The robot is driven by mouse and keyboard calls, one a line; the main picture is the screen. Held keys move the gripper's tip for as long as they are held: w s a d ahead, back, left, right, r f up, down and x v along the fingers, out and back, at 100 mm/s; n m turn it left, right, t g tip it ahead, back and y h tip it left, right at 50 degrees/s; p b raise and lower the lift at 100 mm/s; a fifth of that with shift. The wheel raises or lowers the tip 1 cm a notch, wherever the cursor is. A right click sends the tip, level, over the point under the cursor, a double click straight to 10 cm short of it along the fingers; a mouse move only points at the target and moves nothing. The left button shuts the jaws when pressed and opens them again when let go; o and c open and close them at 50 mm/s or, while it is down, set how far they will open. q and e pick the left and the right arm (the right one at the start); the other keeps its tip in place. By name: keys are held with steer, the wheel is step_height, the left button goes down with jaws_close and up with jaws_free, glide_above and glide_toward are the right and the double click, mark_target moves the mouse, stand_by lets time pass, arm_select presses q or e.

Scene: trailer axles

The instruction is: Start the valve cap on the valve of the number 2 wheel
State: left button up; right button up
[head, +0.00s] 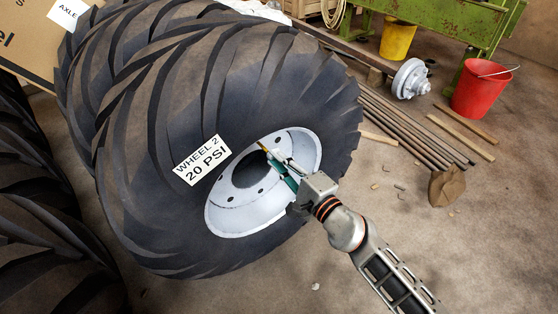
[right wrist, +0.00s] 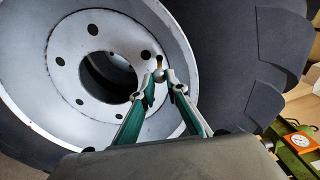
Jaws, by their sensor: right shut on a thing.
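The number 2 wheel is a large black-treaded tyre (head: 170,110) with a pale grey rim (head: 240,218); a label reading "WHEEL 2, 20 PSI" (head: 202,160) is on its sidewall. My right gripper (head: 268,153) reaches in from the lower right, in front of the rim's upper part. In the right wrist view its green fingers (right wrist: 159,82) close around a small rounded thing, which looks like the valve cap (right wrist: 159,74). A small brass-coloured piece (right wrist: 159,61) shows just beyond it, seemingly the valve; I cannot tell whether they touch. My left gripper is not in view.
A second dark tyre (head: 50,230) stands at the left. Metal bars (head: 415,130), a hub (head: 411,79), a red bucket (head: 482,90) and a yellow bucket (head: 397,40) are at the right. A green machine (head: 440,22) is behind. The floor at lower right is mostly clear.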

steer(key=shift+o, duration=0.5)
steer(key=shift+w+a, duration=0.3)
steer(key=shift+w, duration=0.1)
jaws_close()
steer(key=m, duration=1.2)
steer(key=shift+a+f, duration=0.15)
steer(key=shift+f, duration=0.05)
steer(key=shift+o, duration=2.4)
jaws_free()
